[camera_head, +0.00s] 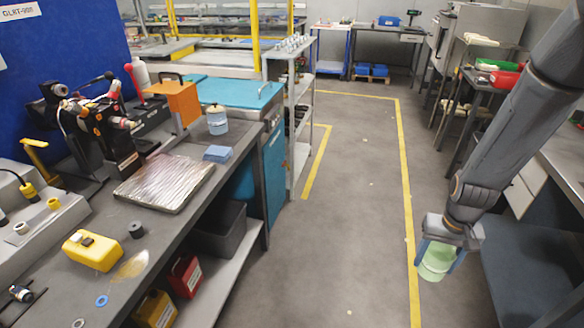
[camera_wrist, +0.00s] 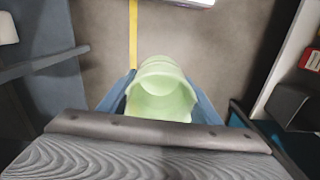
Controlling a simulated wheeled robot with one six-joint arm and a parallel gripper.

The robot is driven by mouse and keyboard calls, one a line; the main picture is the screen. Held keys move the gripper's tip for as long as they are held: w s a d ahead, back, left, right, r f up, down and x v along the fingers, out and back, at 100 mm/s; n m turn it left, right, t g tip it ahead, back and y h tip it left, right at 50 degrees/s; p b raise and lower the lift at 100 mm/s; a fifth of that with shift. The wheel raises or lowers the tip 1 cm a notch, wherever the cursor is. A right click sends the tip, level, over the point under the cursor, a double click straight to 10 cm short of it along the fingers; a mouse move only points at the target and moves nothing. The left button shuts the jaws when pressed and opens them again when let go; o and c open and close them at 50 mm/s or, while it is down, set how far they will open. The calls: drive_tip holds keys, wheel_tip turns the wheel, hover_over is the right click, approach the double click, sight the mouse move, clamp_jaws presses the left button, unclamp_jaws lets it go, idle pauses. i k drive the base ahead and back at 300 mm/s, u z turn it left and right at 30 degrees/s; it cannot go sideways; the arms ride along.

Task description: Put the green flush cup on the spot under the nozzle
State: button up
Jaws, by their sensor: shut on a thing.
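The pale green cup (camera_head: 436,266) is held between the two bluish fingers of my gripper (camera_head: 437,260), at the right of the head view. It hangs over the aisle floor, away from both benches. In the wrist view the cup (camera_wrist: 160,92) fills the middle, with its open mouth showing and a finger on each side. A dark machine with black and orange parts (camera_head: 95,120) stands on the left bench in the head view. I cannot tell which part of it, if any, is the nozzle, and no spot under a nozzle can be made out.
The left bench (camera_head: 195,215) carries a foil-covered slab (camera_head: 165,183), a yellow box (camera_head: 92,250), a clear bluish jar (camera_head: 217,120) and blue cloths (camera_head: 217,153). A shelf rack (camera_head: 299,120) stands beyond it. The aisle floor (camera_head: 350,220) between the benches is clear.

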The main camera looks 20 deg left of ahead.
sight(159, 176)
drive_tip(key=k, duration=0.5)
drive_tip(key=u, duration=1.9)
